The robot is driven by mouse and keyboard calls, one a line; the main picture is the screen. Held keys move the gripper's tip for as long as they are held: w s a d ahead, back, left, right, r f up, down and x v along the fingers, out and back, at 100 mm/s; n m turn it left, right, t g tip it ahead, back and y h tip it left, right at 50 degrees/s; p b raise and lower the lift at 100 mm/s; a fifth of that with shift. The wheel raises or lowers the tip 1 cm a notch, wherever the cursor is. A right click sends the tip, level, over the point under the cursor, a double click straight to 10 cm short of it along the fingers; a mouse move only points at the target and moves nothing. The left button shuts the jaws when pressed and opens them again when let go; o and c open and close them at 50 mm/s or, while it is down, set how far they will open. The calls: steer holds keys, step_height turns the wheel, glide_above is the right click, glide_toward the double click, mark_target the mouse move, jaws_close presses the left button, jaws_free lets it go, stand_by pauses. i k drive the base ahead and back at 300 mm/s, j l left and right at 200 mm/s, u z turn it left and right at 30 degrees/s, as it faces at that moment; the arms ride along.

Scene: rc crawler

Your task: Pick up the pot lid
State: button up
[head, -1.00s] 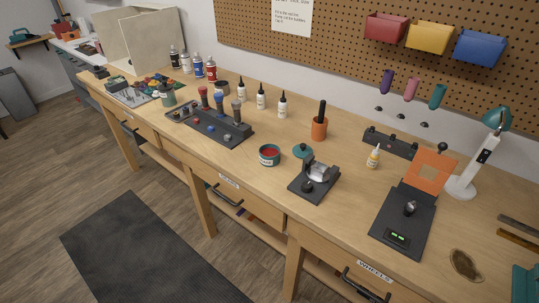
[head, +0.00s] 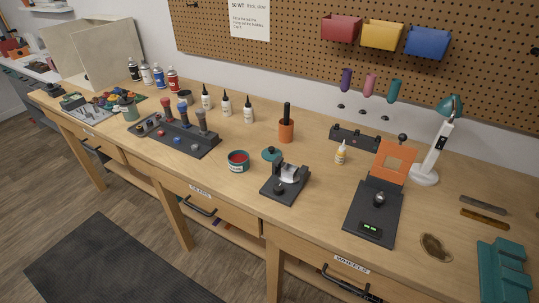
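The pot lid (head: 271,154) is a small teal disc on the wooden workbench, with a small raised part on top. It lies just behind the black fixture with a metal cradle (head: 288,178). The open teal pot (head: 238,162) with red contents and a pale label stands to the left of the lid, apart from it. My gripper is not in view, and no part of my arm shows.
An orange cup (head: 286,131) with a black handle stands behind the lid. A black tool stand (head: 180,138) and several dropper bottles are to the left. A black device with an orange frame (head: 373,212) is to the right. Bare bench lies between them.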

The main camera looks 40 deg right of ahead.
mark_target(271, 153)
steer(key=i+j, duration=0.2)
steer(key=i, duration=0.15)
steer(key=i+j, duration=0.2)
steer(key=i, duration=0.15)
steer(key=i+j+z, duration=0.25)
steer(key=i+j, duration=0.2)
steer(key=i, duration=0.15)
steer(key=i+j+z, duration=0.3)
steer(key=i+j, duration=0.25)
